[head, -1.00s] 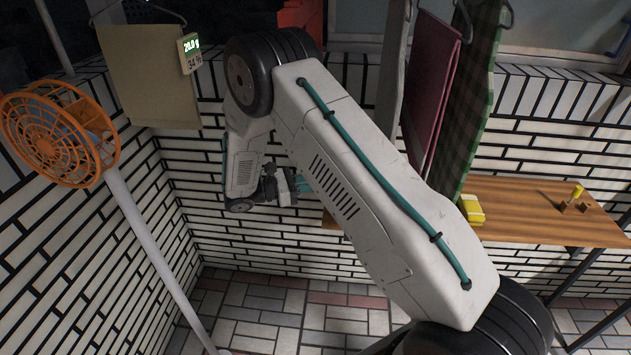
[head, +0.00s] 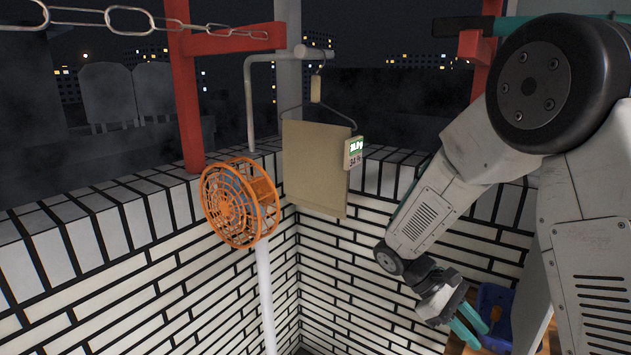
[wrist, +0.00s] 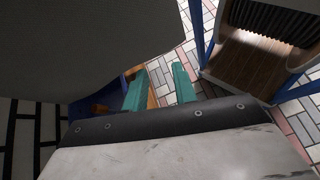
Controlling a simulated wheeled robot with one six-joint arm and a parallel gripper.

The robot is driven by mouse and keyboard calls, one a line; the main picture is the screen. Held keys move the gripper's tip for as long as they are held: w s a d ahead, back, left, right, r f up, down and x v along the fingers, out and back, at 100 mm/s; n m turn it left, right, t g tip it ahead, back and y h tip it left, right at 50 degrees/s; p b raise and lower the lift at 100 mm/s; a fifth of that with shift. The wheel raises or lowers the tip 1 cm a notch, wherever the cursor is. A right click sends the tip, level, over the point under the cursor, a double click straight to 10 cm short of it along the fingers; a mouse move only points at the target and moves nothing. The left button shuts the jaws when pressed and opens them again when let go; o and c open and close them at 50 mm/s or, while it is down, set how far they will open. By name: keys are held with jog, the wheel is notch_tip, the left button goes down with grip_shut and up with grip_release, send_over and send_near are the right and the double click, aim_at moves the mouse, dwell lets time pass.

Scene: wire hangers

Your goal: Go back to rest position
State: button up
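My gripper (head: 482,337) shows at the lower right of the head view, at the end of my bent grey arm. It points down and to the right. In the wrist view its two teal fingers (wrist: 160,78) are apart with only tiled floor between them, so it is open and empty. A beige cloth (head: 315,165) hangs on a wire hanger (head: 349,122) left of my arm, clear of the gripper. A small display (head: 353,153) is at the cloth's right edge.
An orange fan (head: 238,203) on a white pole (head: 264,285) stands left of the cloth. Low brick walls (head: 140,270) meet in a corner behind it. A blue container (head: 495,302) is beside my gripper. The wrist view shows a wooden, blue-framed item (wrist: 255,60) at right.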

jog(key=s+a+r+m+t+y, duration=0.2)
jog(key=s+r+m+t+y, duration=0.1)
jog(key=s+r, duration=0.5)
jog(key=s+a+r+m+t+y, duration=0.2)
jog(key=s+r+m+t+y, duration=0.2)
jog(key=s+r, duration=0.4)
jog(key=s+t+y, duration=0.1)
jog(key=s, duration=0.2)
jog(key=shift+s+r+m+y, duration=0.2)
jog(key=shift+s+m+y, duration=0.1)
jog(key=shift+s+y, duration=0.1)
jog(key=shift+d, duration=0.15)
